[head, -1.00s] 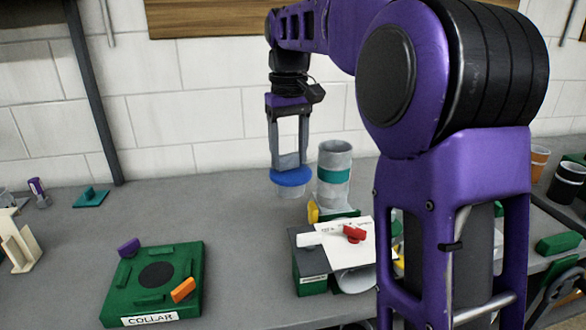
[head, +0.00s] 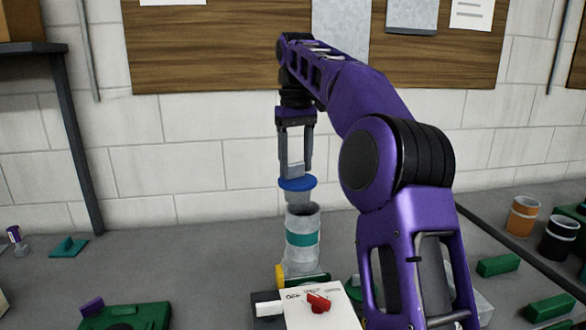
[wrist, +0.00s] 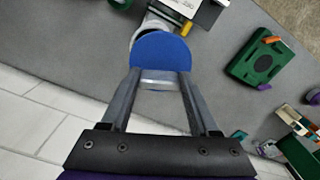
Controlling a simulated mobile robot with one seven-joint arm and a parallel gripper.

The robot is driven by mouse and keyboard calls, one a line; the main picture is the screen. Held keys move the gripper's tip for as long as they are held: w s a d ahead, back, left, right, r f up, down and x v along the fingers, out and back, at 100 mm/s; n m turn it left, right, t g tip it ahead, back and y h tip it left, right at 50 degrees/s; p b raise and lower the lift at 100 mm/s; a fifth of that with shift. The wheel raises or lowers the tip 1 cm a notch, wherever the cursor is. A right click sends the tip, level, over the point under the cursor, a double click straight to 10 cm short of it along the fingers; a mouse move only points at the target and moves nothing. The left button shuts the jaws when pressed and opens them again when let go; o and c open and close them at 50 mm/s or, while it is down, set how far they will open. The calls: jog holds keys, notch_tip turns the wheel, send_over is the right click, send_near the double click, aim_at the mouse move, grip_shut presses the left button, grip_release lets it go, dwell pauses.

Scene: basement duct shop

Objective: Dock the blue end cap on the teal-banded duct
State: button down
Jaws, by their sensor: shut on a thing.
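The blue end cap (head: 297,184) has a flat blue disc with a grey plug under it. My gripper (head: 295,170) is shut on the cap and holds it from above. The grey duct with the teal band (head: 302,239) stands upright just below the cap, and its open top shows. The cap looks apart from the rim, a little to the left of the duct's middle in the head view. In the wrist view the cap (wrist: 160,51) covers much of the duct, whose pale rim (wrist: 139,32) shows beyond it.
A white sheet (head: 312,308) with a red-handled piece (head: 318,302) lies in front of the duct. A green fixture (head: 125,316) is at the lower left. Orange (head: 522,215) and black (head: 558,238) cylinders stand at the right. The wall is close behind.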

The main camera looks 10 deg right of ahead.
aim_at(302, 177)
jog(key=shift+w+d+r, duration=0.15)
jog(key=shift+d, duration=0.25)
jog(key=shift+w+d+r, duration=0.1)
jog(key=shift+w+d, duration=0.05)
jog(key=shift+d, duration=0.2)
jog(key=shift+f+b, duration=0.35)
jog(key=shift+f, duration=2.5)
jog(key=shift+f, duration=0.6)
jog(key=shift+c, duration=2.1)
grip_release()
jog(key=shift+r, duration=0.1)
